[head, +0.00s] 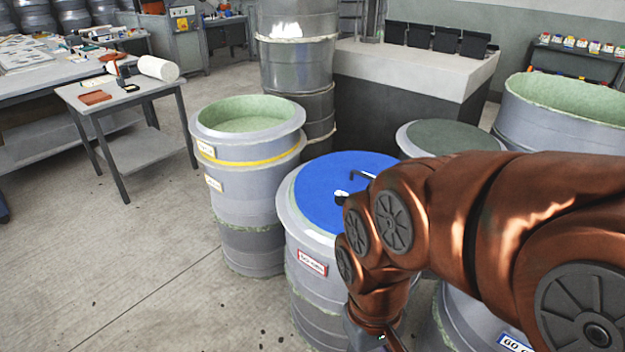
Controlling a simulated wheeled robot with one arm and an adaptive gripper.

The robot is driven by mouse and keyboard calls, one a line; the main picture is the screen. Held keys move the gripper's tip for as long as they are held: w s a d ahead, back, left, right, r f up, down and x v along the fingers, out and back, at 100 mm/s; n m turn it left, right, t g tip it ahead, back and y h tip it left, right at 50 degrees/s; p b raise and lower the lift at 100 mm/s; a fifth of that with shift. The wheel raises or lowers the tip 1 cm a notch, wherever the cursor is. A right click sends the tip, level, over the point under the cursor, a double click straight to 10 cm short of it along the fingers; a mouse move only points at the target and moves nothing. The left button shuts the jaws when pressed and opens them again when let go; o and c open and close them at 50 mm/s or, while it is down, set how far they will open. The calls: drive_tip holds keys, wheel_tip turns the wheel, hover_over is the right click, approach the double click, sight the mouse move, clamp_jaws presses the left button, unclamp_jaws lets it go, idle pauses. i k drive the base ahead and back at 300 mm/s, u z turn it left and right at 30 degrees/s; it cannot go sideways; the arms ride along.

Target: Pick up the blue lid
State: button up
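The blue lid (318,190) is a flat round disc lying on top of a grey drum-shaped mould (312,285) with a red-edged label, in the middle of the head view. A dark bent handle (360,175) stands up from the lid near its right side. My copper-coloured arm comes in from the right, passes in front of the lid's right edge and hides part of it. The arm's end bends down to the bottom edge of the picture, in front of the mould. My gripper's fingers are not visible there.
An open mould with a green inside (246,122) stands behind left, and a mould with a dark green top (450,138) behind right. A small grey table (142,97) holds a white roll (158,68). The floor (130,260) at left is clear.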

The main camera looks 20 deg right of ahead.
sight(316, 185)
drive_tip(key=u, duration=0.1)
drive_tip(key=i, duration=1.15)
drive_tip(key=z, duration=0.5)
